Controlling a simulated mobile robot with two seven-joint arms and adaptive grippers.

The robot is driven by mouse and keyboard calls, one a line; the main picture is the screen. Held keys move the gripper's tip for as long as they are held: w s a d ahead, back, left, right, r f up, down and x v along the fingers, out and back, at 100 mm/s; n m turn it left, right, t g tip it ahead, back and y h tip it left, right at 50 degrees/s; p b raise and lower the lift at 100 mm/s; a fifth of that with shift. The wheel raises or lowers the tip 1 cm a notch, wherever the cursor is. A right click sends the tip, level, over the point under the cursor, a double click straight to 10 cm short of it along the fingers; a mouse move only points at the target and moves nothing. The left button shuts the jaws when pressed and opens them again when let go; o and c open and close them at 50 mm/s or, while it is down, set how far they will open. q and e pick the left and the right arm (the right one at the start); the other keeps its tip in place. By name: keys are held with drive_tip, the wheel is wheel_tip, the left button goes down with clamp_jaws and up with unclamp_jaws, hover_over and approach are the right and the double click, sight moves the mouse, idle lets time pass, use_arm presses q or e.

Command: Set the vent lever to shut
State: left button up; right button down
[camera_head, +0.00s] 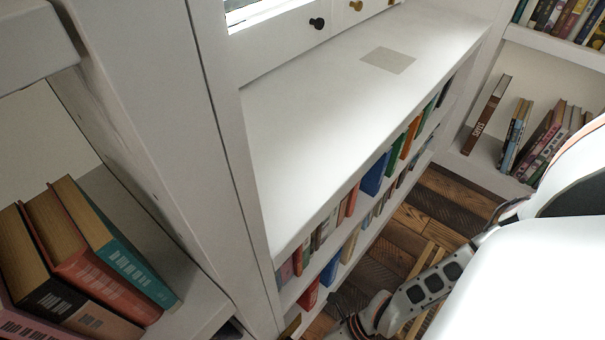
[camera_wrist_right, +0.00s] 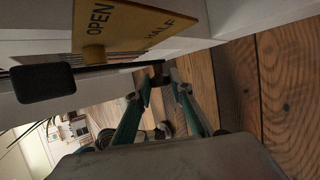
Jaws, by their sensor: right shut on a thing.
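The vent's yellow plate (camera_wrist_right: 130,25) shows at the top of the right wrist view. The words OPEN and HALF are readable on it; no SHUT mark is visible. A brass knob (camera_wrist_right: 94,53) sits at the plate's edge. The dark vent lever (camera_wrist_right: 115,66) runs as a thin bar below the plate. My right gripper (camera_wrist_right: 160,78) is shut on the lever's dark end, with its two green fingers on either side. The lever's exact setting is hard to read. My left gripper is not in view.
More books (camera_head: 70,250) stand at left. The wooden floor (camera_head: 445,205) looks clear.

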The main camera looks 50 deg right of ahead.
drive_tip(key=shift+s+a+f, duration=0.1)
drive_tip(key=shift+s, duration=0.15)
drive_tip(key=c, duration=1.8)
unclamp_jaws()
drive_tip(key=shift+w, duration=0.1)
drive_tip(key=v, duration=1.2)
